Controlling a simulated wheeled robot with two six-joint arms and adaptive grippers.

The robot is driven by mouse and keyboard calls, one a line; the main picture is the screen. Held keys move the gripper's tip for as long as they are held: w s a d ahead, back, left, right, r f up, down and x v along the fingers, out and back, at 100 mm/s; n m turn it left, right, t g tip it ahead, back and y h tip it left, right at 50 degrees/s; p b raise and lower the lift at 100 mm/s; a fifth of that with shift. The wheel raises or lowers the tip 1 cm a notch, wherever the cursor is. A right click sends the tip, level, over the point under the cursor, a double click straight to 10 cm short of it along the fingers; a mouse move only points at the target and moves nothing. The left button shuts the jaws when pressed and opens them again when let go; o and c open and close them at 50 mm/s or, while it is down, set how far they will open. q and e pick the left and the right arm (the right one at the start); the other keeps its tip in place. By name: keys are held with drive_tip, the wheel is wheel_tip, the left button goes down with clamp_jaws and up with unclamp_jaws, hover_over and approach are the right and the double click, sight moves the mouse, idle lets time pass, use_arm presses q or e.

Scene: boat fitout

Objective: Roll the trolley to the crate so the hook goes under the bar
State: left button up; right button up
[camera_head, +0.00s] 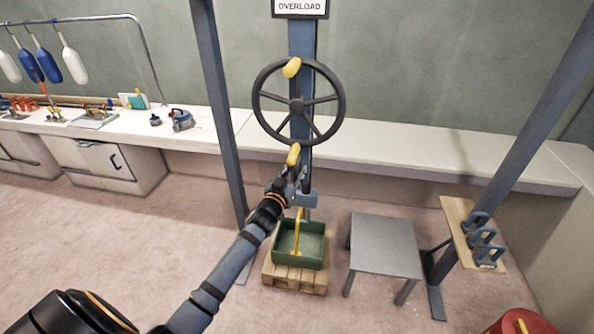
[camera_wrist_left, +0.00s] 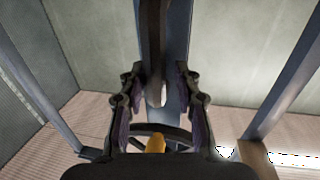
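A green crate (camera_head: 287,258) with an upright yellow bar or handle (camera_head: 299,232) stands on a wooden pallet (camera_head: 294,283) below the blue post in the head view. A dark handwheel (camera_head: 339,111) with yellow knobs at top (camera_head: 291,67) and bottom (camera_head: 293,155) is on that post. My left gripper (camera_head: 295,175) is just below the lower knob. In the left wrist view its fingers (camera_wrist_left: 158,92) stand apart, with a yellow knob (camera_wrist_left: 155,144) low between them; contact cannot be told. I cannot make out the trolley or hook clearly. My right gripper is out of view.
A grey table (camera_head: 384,246) stands right of the crate. Slanted blue posts (camera_head: 220,100) rise on both sides. A wooden board with blue shackle-like parts (camera_head: 484,240) is at right. A red round object (camera_head: 522,323) is at bottom right. A long white bench (camera_head: 400,150) lines the wall.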

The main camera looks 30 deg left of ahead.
use_arm(q)
drive_tip(key=shift+o, duration=0.4)
drive_tip(key=shift+a+r, duration=0.1)
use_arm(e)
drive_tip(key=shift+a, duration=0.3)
use_arm(q)
drive_tip(key=shift+r, duration=0.1)
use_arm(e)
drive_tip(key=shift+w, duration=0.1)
use_arm(q)
drive_tip(key=shift+s, duration=0.4)
drive_tip(key=s+d, duration=0.1)
drive_tip(key=s, duration=1)
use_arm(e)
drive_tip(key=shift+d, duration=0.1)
use_arm(q)
drive_tip(key=shift+s, duration=0.1)
